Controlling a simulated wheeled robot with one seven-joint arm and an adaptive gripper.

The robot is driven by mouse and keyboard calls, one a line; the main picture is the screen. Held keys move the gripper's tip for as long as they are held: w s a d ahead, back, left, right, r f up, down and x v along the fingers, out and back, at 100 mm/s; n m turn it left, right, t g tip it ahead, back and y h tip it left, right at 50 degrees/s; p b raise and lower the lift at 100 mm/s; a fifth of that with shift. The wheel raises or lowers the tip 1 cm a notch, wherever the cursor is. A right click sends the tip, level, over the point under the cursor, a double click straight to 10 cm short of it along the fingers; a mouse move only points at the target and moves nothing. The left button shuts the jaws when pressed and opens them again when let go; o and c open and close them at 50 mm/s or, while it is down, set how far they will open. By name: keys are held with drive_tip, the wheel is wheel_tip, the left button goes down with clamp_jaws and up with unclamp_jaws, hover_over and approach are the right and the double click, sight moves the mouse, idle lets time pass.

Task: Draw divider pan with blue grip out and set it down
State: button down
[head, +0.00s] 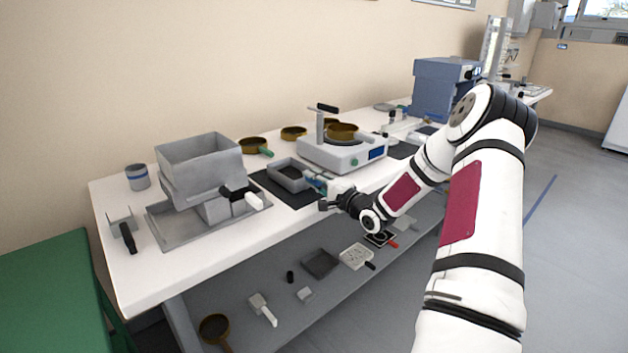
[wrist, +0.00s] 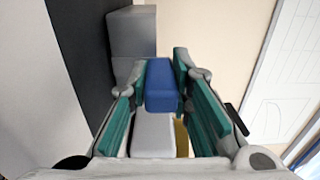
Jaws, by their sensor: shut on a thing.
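The divider pan (head: 285,172) is a grey shallow rectangular pan at the dark mat on the white bench. Whether it rests on the mat or hangs just above it cannot be told. In the wrist view its grey body (wrist: 132,35) shows beyond the fingers. Its blue grip (wrist: 162,85) lies between my teal finger pads. My gripper (wrist: 163,76) is shut on this grip; in the head view my gripper (head: 320,182) is at the pan's right end. My gripper hides part of that end.
A grey box-shaped hopper (head: 180,183) stands in a grey tray (head: 168,238) at left. Several items lie on the lower shelf (head: 345,292).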

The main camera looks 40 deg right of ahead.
drive_tip(key=shift+f, duration=0.3)
drive_tip(key=c, duration=1.4)
unclamp_jaws()
drive_tip(key=shift+o, duration=0.2)
drive_tip(key=shift+s, duration=0.1)
drive_tip(key=s, duration=1.1)
drive_tip(key=shift+s+d+f, duration=0.15)
drive_tip(key=shift+s+d, duration=0.05)
drive_tip(key=shift+s, duration=0.2)
drive_tip(key=shift+w, duration=0.1)
